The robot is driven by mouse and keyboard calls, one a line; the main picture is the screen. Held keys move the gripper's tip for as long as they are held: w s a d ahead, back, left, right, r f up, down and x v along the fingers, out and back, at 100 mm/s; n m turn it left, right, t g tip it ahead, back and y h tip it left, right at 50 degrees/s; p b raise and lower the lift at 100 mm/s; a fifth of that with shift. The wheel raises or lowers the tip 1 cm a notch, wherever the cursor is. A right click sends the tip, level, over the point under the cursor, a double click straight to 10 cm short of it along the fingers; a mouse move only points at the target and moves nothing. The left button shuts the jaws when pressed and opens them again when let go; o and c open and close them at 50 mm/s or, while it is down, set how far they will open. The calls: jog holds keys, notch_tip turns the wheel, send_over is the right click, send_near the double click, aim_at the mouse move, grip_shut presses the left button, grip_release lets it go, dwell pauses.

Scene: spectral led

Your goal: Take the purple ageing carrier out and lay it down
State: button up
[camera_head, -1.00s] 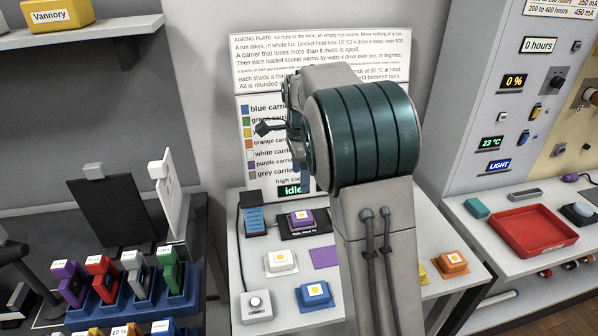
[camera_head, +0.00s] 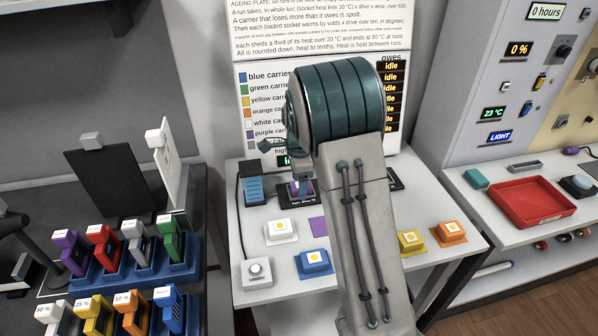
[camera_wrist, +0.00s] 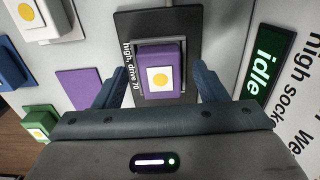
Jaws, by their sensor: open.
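The purple ageing carrier (camera_wrist: 161,72), a block with a yellow dot on a white label, sits in the dark high socket (camera_wrist: 128,25). My gripper (camera_wrist: 158,88) is open, with one blue finger on each side of the carrier in the wrist view. A gap shows on each side, and I cannot tell whether either finger touches it. A flat purple pad (camera_wrist: 88,88) lies bare on the white table beside the socket.
White (camera_head: 281,231), blue (camera_head: 314,262), yellow (camera_head: 409,241) and orange (camera_head: 449,233) carriers stand on the white table. A round-knobbed box (camera_head: 258,272) is at its front left. The upright board reads idle (camera_wrist: 264,65). A red tray (camera_head: 531,217) stands on the right bench.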

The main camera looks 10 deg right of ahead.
jog(key=shift+f, duration=0.15)
jog(key=c, duration=1.2)
jog(key=shift+r+p, duration=1.25)
jog(key=shift+r, duration=0.3)
jog(key=shift+r+p, duration=0.4)
